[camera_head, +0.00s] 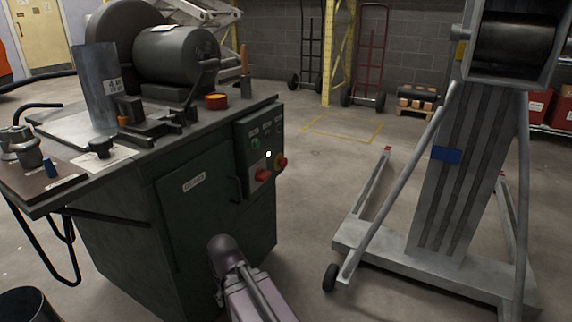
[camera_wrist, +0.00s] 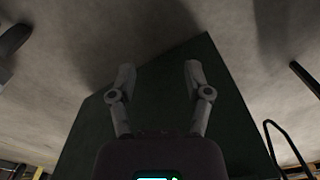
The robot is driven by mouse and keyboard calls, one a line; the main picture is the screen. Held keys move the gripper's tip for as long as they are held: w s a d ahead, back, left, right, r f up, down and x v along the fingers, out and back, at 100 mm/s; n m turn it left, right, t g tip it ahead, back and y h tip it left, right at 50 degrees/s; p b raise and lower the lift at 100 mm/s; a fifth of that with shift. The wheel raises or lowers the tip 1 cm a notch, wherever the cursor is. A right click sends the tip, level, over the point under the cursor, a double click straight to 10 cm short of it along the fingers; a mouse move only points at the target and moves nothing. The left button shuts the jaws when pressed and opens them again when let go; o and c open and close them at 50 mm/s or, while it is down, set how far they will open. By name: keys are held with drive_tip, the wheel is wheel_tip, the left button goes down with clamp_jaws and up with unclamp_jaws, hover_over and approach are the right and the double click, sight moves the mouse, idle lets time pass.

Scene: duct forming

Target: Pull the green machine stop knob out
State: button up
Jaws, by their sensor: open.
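The green machine (camera_head: 205,185) is a dark green cabinet with a control box (camera_head: 258,140) on its upper right corner. A second red control (camera_head: 262,175) sits lower left, and a small green button (camera_head: 256,143) is above. Whether the stop knob is pressed in is too small to tell. My gripper (camera_wrist: 158,75) is open and empty in the wrist view, its fingers against a dark green cabinet surface (camera_wrist: 150,125). The knob does not show there.
A grey wheeled lift stand (camera_head: 430,240) is at the right, with open floor (camera_head: 310,200) between it and the cabinet. A motor (camera_head: 175,55), tools and a red-orange round item (camera_head: 216,101) are on the bench top. A cabinet handle (camera_head: 235,190) sticks out.

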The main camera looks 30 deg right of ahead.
drive_tip(key=shift+o, duration=0.4)
drive_tip(key=shift+w+d+r, duration=0.15)
drive_tip(key=shift+w, duration=0.05)
drive_tip(key=n+t+y+p, duration=0.65)
drive_tip(key=t+p, duration=0.55)
drive_tip(key=p, duration=0.2)
approach(286, 162)
drive_tip(key=v, duration=0.3)
drive_tip(key=shift+w+d+r+m, duration=0.15)
drive_tip(key=shift+m, duration=0.1)
drive_tip(key=b+x, duration=0.5)
drive_tip(key=x, duration=0.7)
drive_tip(key=shift+x, duration=0.9)
